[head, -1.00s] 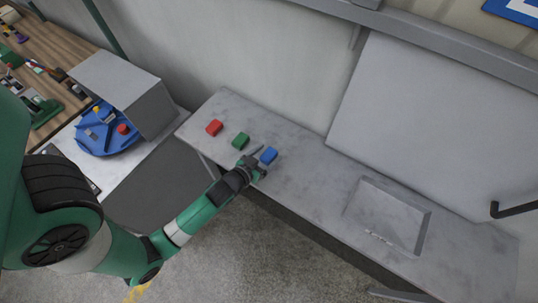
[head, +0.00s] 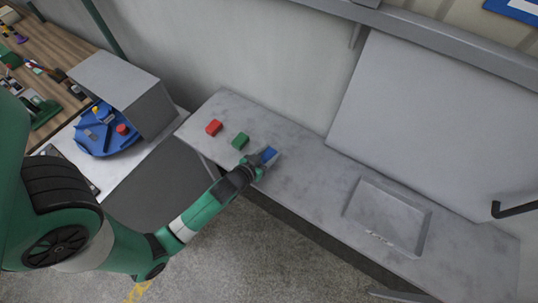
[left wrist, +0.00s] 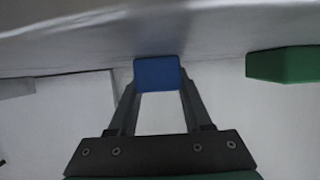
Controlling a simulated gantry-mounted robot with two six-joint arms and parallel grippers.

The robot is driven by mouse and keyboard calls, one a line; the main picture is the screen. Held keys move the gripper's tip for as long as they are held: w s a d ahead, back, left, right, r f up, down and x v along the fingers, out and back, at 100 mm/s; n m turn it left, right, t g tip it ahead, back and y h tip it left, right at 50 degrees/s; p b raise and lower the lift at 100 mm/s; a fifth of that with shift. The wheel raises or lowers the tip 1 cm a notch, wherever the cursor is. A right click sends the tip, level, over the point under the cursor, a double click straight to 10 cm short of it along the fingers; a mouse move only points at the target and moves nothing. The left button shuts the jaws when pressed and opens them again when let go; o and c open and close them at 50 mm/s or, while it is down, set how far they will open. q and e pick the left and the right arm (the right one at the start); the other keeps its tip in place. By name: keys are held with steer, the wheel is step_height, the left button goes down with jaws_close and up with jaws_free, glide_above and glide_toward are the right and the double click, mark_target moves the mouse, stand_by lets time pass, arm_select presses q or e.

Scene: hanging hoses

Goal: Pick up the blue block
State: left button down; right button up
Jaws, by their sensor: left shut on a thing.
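The blue block (head: 269,154) is on the grey table, to the right of a green block (head: 240,141) and a red block (head: 214,127). My left gripper (head: 264,158) is shut on the blue block. In the left wrist view the blue block (left wrist: 158,74) sits between the two fingertips of the gripper (left wrist: 158,84). The green block (left wrist: 282,64) shows at the right of that view, apart from the fingers. Whether the blue block still touches the table is hard to tell. My right gripper is not in view.
The grey table (head: 310,190) has a square recess (head: 385,215) at its right part, with clear surface between. A wall rises behind the table. A blue round tray (head: 100,138) and a grey box (head: 125,90) stand on another table at left.

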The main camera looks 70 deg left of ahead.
mark_target(270, 153)
arm_select(q)
steer(key=shift+r+p, duration=0.3)
steer(key=shift+r, duration=0.25)
step_height(270, 153, up, 3)
steer(key=shift+f+p, duration=0.2)
steer(key=shift+p, duration=0.35)
steer(key=d+r+p, duration=0.9)
steer(key=d+p, duration=0.1)
steer(key=d, duration=0.4)
steer(key=shift+s+r, duration=0.2)
